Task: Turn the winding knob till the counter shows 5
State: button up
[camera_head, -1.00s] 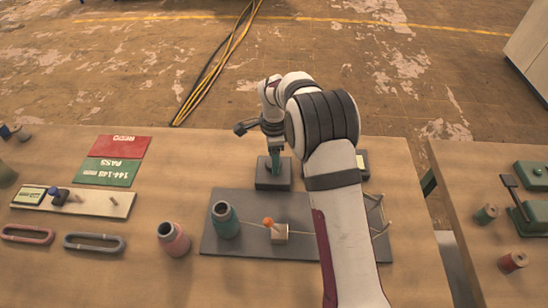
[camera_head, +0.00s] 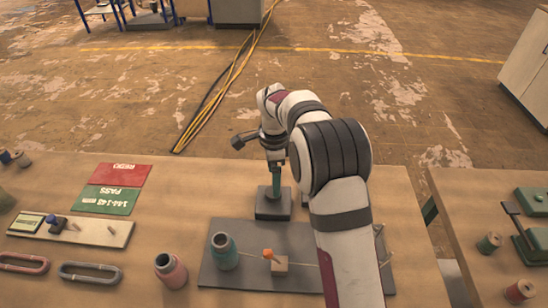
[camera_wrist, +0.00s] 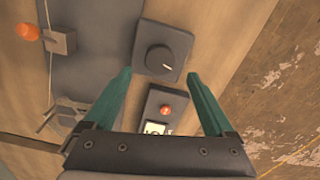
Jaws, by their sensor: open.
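The winding knob (camera_wrist: 158,58) is a dark round knob with a white pointer mark, on a grey square base (camera_wrist: 145,36). The base also shows in the head view (camera_head: 272,212), under my gripper (camera_head: 276,188). In the wrist view my gripper (camera_wrist: 159,74) is open and empty, its teal fingertips spread on either side of the knob base, not closed on it. The counter is a dark box (camera_wrist: 150,106) beside the knob, with a red-orange button (camera_wrist: 166,110) and a pale display (camera_wrist: 157,128). Its digits are partly hidden by my gripper and unreadable. My arm hides the counter in the head view.
Red (camera_head: 119,174) and green (camera_head: 106,200) cards lie left. A second table (camera_head: 460,215) stands right, across a gap.

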notch_tip(320, 180, up, 10)
jog(key=shift+r, duration=0.2)
jog(key=s+d+r+n+y, duration=0.1)
jog(key=s+d+r+n, duration=0.25)
jog(key=s, duration=0.75)
jog(key=s+d+r+n, duration=0.25)
jog(key=s+d, duration=0.25)
jog(key=s, duration=0.6)
jog(key=s+d+f+n, duration=0.1)
jog(key=s+f+n, duration=0.3)
jog(key=s, duration=0.8)
jog(key=shift+s+f+y, duration=0.35)
jog(key=shift+f+y, duration=0.05)
jog(key=shift+f, duration=0.55)
